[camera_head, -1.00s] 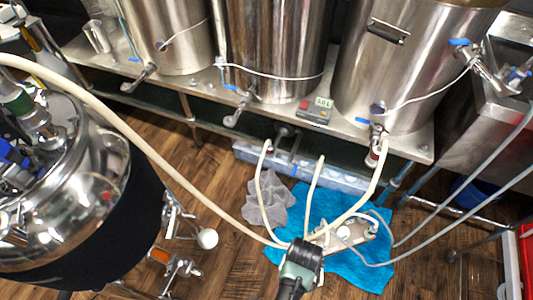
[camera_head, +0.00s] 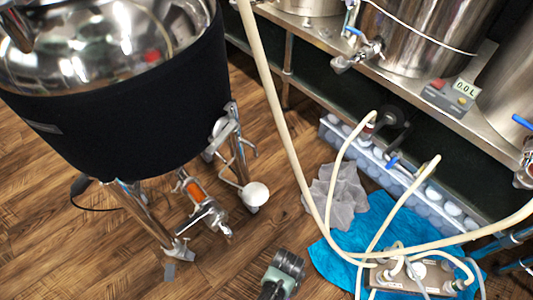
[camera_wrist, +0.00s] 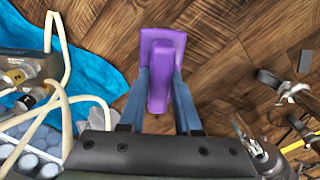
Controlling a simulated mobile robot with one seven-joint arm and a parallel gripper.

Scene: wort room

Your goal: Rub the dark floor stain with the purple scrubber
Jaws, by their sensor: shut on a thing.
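The purple scrubber (camera_wrist: 162,62) is upright in the wrist view, with a wide flat head and a narrower handle. My gripper (camera_wrist: 160,85) is shut on its handle, one blue-grey finger on each side. In the head view my gripper (camera_head: 284,272) is at the bottom middle, over the wood floor and left of the blue cloth; the scrubber is hidden there. I cannot clearly make out the dark stain against the dark wood grain in either view.
A steel tank with a black jacket (camera_head: 120,95) stands on legs at left. A blue cloth (camera_head: 335,262), grey cloth (camera_head: 340,195) and pump with hoses (camera_head: 395,283) lie to the right. A cream hose (camera_head: 280,110) crosses the view.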

